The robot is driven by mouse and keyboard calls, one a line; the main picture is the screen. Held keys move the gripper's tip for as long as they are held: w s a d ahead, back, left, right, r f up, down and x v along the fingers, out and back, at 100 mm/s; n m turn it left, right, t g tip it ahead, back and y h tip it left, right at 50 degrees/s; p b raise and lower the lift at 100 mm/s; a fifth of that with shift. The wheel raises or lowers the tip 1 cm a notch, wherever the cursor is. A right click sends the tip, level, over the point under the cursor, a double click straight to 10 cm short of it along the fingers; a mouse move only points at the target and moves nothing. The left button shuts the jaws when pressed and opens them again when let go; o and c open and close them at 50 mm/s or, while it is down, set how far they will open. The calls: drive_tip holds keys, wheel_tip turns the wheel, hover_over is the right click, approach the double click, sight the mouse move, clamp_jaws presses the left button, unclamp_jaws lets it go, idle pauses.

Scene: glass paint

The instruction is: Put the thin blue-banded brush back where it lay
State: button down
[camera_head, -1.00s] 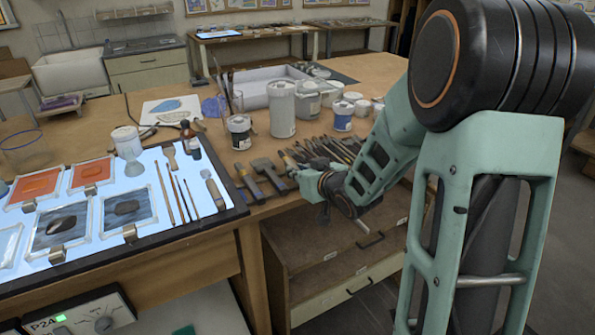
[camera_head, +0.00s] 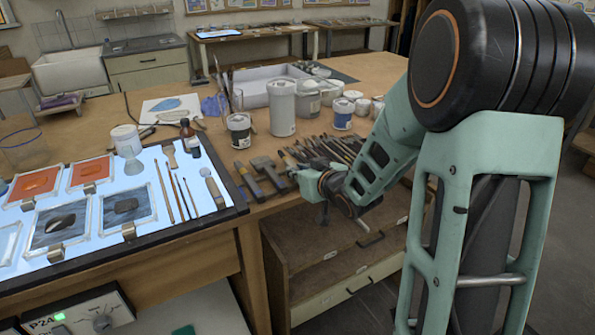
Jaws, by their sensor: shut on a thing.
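My gripper (camera_head: 303,177) is at the table's front edge, low over the handle end of a row of brushes (camera_head: 330,148). It is small here and partly hidden by my own wrist. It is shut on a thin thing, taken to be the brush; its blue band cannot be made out. Several dark-handled brushes lie side by side in the row, just behind and to the right of the gripper. Whether the held brush touches the table or the others cannot be told.
Jars (camera_head: 239,130) and a tall white container (camera_head: 282,108) stand behind the brushes. A lit panel (camera_head: 150,235) with glass pieces and thin brushes is at left. Drawers (camera_head: 345,290) are below the edge.

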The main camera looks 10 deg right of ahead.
drive_tip(key=c, duration=1.8)
unclamp_jaws()
drive_tip(key=shift+o, duration=0.2)
